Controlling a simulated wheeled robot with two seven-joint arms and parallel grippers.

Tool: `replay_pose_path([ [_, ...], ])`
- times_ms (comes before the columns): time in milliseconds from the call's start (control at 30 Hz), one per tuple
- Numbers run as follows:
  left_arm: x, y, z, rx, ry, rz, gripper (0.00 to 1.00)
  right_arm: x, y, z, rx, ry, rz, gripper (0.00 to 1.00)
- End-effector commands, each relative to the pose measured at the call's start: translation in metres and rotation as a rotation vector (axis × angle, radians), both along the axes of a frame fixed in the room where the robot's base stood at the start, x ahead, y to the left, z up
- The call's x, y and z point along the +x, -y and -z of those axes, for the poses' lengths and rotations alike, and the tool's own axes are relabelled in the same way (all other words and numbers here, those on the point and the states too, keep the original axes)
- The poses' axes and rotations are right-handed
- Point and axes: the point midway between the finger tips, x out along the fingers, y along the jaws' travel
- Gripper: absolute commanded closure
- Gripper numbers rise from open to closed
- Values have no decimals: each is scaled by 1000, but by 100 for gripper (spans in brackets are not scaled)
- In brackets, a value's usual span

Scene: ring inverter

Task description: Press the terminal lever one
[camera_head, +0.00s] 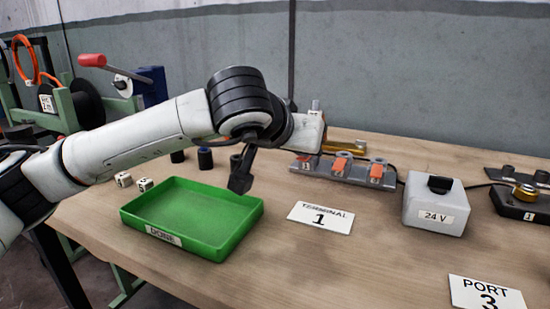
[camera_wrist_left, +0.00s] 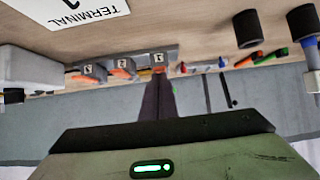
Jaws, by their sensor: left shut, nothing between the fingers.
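The grey terminal block stands at the back middle of the table in the head view (camera_head: 337,176), with three orange levers. The leftmost lever (camera_head: 306,161) is partly under my left wrist; the middle lever (camera_head: 341,164) and right lever (camera_head: 376,171) are clear. In the left wrist view, which is upside down, my left gripper (camera_wrist_left: 158,84) is shut and empty. Its dark fingertips line up with the rightmost lever there (camera_wrist_left: 159,70), the same as the head view's leftmost. I cannot tell whether they touch it. The white TERMINAL 1 card (camera_head: 320,217) lies in front. My right gripper is out of view.
A green tray (camera_head: 190,242) lies front left, with two small dice-like blocks (camera_head: 144,184) beside it. A grey 24 V box (camera_head: 435,203) stands right of the block. A PORT 3 card (camera_head: 486,294) lies front right. The table's front middle is clear.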

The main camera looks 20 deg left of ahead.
Motion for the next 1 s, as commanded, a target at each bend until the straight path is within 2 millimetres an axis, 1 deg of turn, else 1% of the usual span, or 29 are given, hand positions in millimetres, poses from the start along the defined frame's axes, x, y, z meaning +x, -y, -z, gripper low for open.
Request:
replay_pose_path([
  [33,0,-1,-3,0,-1,-1,100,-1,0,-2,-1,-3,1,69],
  [267,-2,-5,-1,0,-2,-7,100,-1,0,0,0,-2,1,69],
  [633,-15,-7,3,0,-3,-7,100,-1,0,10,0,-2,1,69],
  [1000,-15,-7,2,0,-3,-8,100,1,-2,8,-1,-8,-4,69],
])
